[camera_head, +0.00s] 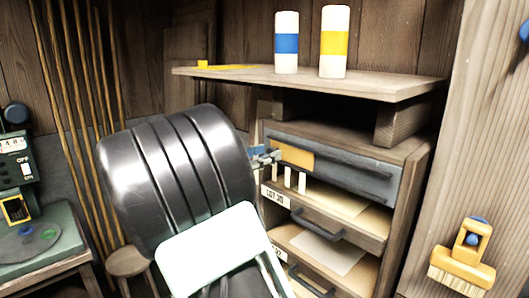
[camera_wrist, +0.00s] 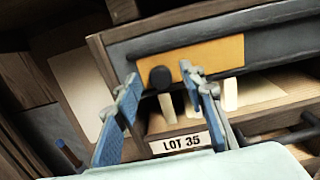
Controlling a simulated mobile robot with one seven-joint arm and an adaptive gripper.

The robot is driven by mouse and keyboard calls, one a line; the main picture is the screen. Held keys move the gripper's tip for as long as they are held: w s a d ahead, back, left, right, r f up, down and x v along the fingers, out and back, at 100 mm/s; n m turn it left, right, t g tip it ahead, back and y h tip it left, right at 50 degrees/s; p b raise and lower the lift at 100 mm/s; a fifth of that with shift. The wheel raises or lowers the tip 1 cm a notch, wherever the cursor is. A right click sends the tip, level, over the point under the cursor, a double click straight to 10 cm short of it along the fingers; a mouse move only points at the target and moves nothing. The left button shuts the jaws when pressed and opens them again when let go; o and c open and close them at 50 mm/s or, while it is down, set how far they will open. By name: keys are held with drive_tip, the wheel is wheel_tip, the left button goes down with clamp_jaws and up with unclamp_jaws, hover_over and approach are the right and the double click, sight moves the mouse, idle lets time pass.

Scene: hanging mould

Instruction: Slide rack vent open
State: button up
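The rack (camera_head: 400,190) is a wooden cabinet at the right in the head view. Across its upper front is a grey framed panel (camera_head: 350,175) with an orange plate (camera_head: 294,155) at its left end, which looks like the vent slide. In the wrist view the orange plate (camera_wrist: 215,55) carries a dark round knob (camera_wrist: 160,77) near its left end. My gripper (camera_wrist: 161,80) has its blue-grey fingers apart, one on each side of the knob, with visible gaps. In the head view my gripper (camera_head: 268,158) is at the plate's left end; the knob is hidden there.
Below the panel are white upright tabs (camera_head: 289,178), a "LOT 35" label (camera_wrist: 182,143) and drawers with dark handles (camera_head: 318,224). A shelf (camera_head: 390,86) with two banded cylinders (camera_head: 334,42) overhangs the rack. A brush (camera_head: 463,258) hangs at the right.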

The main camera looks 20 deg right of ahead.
drive_tip(key=shift+d, duration=0.2)
clamp_jaws()
idle(0.3)
